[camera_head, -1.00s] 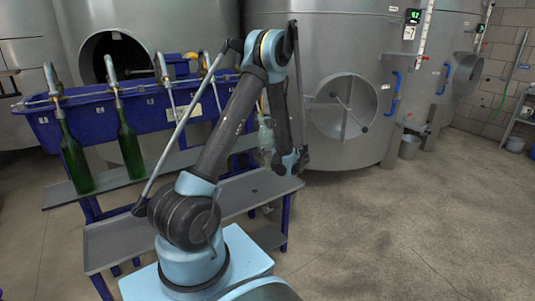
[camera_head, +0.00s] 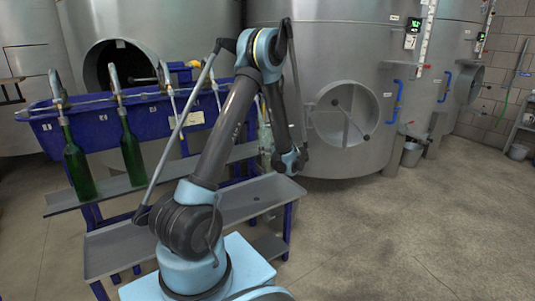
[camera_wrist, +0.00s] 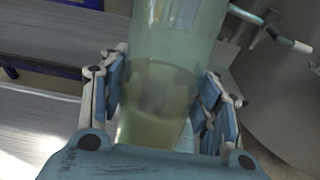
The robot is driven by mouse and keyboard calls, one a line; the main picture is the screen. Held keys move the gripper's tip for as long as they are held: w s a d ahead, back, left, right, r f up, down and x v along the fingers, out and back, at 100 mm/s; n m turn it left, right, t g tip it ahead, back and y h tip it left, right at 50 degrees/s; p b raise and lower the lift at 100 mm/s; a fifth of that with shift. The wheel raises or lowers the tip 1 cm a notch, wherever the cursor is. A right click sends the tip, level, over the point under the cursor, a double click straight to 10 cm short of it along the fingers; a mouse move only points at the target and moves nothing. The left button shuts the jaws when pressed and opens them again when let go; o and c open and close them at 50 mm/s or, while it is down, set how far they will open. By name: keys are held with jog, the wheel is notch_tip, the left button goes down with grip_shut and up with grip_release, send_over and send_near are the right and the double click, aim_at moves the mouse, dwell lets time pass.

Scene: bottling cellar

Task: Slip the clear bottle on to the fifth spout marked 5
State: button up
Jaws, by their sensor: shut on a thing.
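The clear bottle (camera_wrist: 172,50) has a pale green tint and fills the middle of the wrist view. My gripper (camera_wrist: 163,88) is shut on it, with a jointed finger along each side. In the head view the bottle (camera_head: 266,137) is a pale upright shape at the right end of the filler, partly hidden by my arm. Spouts stand in a row along the blue filler trough (camera_head: 143,112). The fifth spout cannot be made out; my arm covers that end. Whether the bottle touches a spout cannot be told.
Green bottles hang on the first spout (camera_head: 76,160) and second spout (camera_head: 130,147), above a narrow grey shelf (camera_head: 113,190). A wider grey shelf (camera_head: 240,203) lies lower. Large steel tanks (camera_head: 345,60) stand behind. The floor at right is open.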

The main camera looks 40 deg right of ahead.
aim_at(263, 123)
jog(key=shift+w+d+r, duration=0.1)
jog(key=shift+w+r, duration=0.8)
jog(key=shift+r, duration=1.05)
jog(key=shift+w+d+r, duration=0.1)
jog(key=shift+w+r, duration=0.8)
jog(key=shift+r, duration=1.05)
jog(key=shift+w+r, duration=0.9)
jog(key=shift+r, duration=1.05)
jog(key=w+f+t, duration=0.3)
jog(key=w, duration=0.3)
jog(key=shift+d+f, duration=0.25)
jog(key=shift+f, duration=0.05)
jog(key=shift+s+f, duration=0.15)
jog(key=shift+f, duration=0.7)
jog(key=o, duration=1.5)
jog(key=shift+s+f, duration=0.1)
jog(key=shift+s, duration=0.05)
